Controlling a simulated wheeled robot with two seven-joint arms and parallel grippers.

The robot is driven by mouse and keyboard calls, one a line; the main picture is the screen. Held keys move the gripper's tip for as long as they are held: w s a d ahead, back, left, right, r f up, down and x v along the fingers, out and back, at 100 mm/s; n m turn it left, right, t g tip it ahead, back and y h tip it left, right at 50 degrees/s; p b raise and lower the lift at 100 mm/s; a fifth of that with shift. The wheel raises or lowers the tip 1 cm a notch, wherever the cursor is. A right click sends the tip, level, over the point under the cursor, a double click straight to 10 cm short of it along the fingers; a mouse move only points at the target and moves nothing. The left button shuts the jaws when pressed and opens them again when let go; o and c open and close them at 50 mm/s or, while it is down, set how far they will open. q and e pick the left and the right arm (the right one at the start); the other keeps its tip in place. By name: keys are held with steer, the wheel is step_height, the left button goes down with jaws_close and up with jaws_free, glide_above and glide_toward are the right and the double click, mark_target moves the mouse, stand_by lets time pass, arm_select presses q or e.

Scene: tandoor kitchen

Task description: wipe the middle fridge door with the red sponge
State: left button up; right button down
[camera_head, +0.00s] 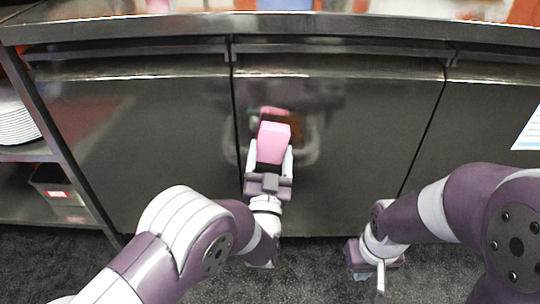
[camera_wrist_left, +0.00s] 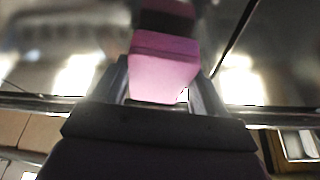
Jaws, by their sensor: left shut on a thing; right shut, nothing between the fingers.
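The sponge (camera_head: 273,139) looks pink on its near face and is held upright in front of the middle fridge door (camera_head: 370,130). My left gripper (camera_head: 270,162) is shut on it; the sponge also shows between the fingers in the left wrist view (camera_wrist_left: 164,68). The sponge is at or very close to the door's left part; I cannot tell whether it touches. A reddish reflection shows on the dark, shiny door beside the sponge. My right gripper (camera_head: 378,280) is shut and empty, low in front of the door near the floor.
A steel counter (camera_head: 400,29) runs above the doors. The left fridge door (camera_head: 150,130) and right fridge door (camera_head: 470,130) flank the middle one. A shelf at far left holds stacked white plates (camera_head: 16,118) and a dark bin (camera_head: 58,190). A white paper (camera_head: 531,131) is on the right door.

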arm_select(q)
steer(key=shift+w, duration=0.8)
